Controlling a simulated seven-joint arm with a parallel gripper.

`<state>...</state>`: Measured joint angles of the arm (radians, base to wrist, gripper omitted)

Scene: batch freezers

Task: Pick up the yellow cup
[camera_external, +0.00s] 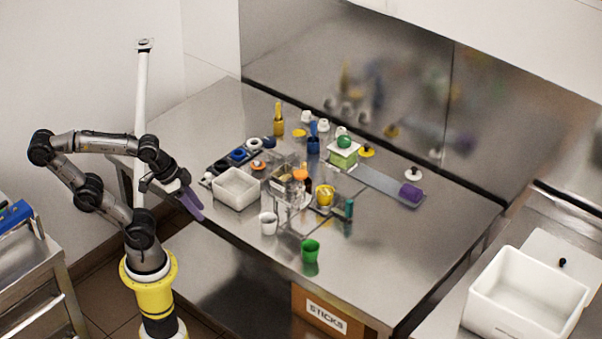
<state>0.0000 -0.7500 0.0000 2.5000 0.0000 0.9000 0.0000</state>
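The yellow cup (325,194) stands at the right side of a clear rack (290,217) near the middle of the steel table. I cannot tell whether it sits in the rack or behind its clear wall. My gripper (195,207), with purple fingers, points down at the table's front left edge. It is well to the left of the cup and apart from it, with the white tub between them. The fingers overlap in this view, so their opening cannot be made out. I see nothing held in them.
A white tub (236,189), a white cup (268,223) and a green cup (310,250) stand near the rack. A blue cup (313,146) and a yellow bottle (279,121) stand behind. The table's right part (420,240) is clear.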

